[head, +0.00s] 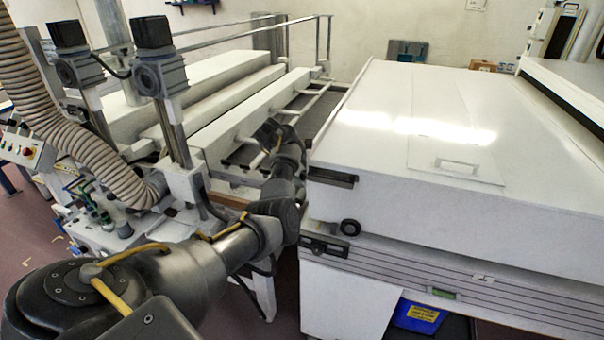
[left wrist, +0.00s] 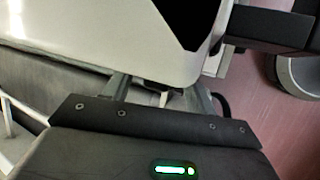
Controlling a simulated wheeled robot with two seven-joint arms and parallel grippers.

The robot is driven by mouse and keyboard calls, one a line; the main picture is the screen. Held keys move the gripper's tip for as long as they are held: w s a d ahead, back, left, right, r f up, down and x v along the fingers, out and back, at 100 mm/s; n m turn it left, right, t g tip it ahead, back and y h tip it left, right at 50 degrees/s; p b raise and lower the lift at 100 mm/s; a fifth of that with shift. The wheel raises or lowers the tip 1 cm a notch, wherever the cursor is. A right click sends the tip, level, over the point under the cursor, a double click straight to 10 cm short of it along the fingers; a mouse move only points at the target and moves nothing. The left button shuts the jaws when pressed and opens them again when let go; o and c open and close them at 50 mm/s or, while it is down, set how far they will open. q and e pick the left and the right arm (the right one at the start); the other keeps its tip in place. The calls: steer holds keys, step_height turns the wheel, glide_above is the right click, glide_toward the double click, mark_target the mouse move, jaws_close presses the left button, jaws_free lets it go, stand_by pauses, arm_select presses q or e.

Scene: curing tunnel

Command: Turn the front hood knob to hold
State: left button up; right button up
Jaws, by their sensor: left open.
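The front hood knob (head: 350,227) is a small dark round knob at the near left corner of the big white hood (head: 440,115), just below its lower edge. Its pointer setting is too small to read. My left gripper (head: 270,134) is left of the hood's side and farther back than the knob, apart from it. The hood's white corner (left wrist: 110,35) fills the top there. A grey round part at the right edge may be the knob; I cannot tell. My right gripper is not in view.
A black handle (head: 333,177) sticks out at the hood's left corner, above the knob. A dark latch plate (head: 324,246) sits below the knob. A blue bin (head: 419,316) is under the hood.

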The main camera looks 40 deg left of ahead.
arm_select(q)
steer(key=shift+c, duration=0.5)
steer(key=c, duration=0.9)
